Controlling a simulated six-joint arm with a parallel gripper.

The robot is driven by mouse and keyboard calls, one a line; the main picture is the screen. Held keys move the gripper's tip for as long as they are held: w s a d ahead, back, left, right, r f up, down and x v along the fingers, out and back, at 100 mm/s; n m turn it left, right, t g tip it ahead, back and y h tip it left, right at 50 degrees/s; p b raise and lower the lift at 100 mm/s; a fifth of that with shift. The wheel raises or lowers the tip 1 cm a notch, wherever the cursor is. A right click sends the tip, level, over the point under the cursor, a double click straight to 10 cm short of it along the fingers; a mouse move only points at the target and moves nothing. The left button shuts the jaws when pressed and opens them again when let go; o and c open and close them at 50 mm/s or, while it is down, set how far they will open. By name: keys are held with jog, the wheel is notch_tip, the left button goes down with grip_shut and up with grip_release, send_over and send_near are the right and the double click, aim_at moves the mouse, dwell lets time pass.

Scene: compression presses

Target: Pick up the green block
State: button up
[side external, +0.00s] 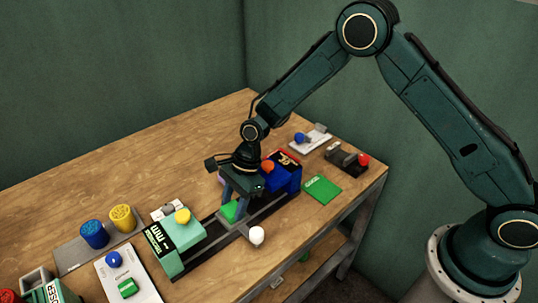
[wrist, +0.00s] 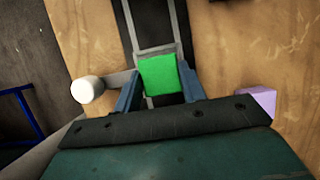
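The green block (side external: 229,212) sits on the dark rail between the teal press and the blue press, under my gripper. In the wrist view the green block (wrist: 162,77) lies between the two blue-grey fingertips of my gripper (wrist: 159,82), one finger close along each side. My gripper also shows in the side view (side external: 236,194), pointing down over the rail, and its fingers partly hide the block there. I cannot tell whether the fingers press on the block or stand slightly apart from it.
The teal press part (side external: 175,242) is left of my gripper and the blue part (side external: 285,174) right. A white knob (side external: 257,235) stands in front; a purple block (wrist: 262,101) is on the other side. A flat green plate (side external: 322,189) lies right. The table's back left is clear.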

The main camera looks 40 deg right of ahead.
aim_at(234, 206)
jog(key=shift+r, duration=0.1)
dwell(0.3)
notch_tip(234, 206, up, 20)
dwell(0.7)
dwell(0.5)
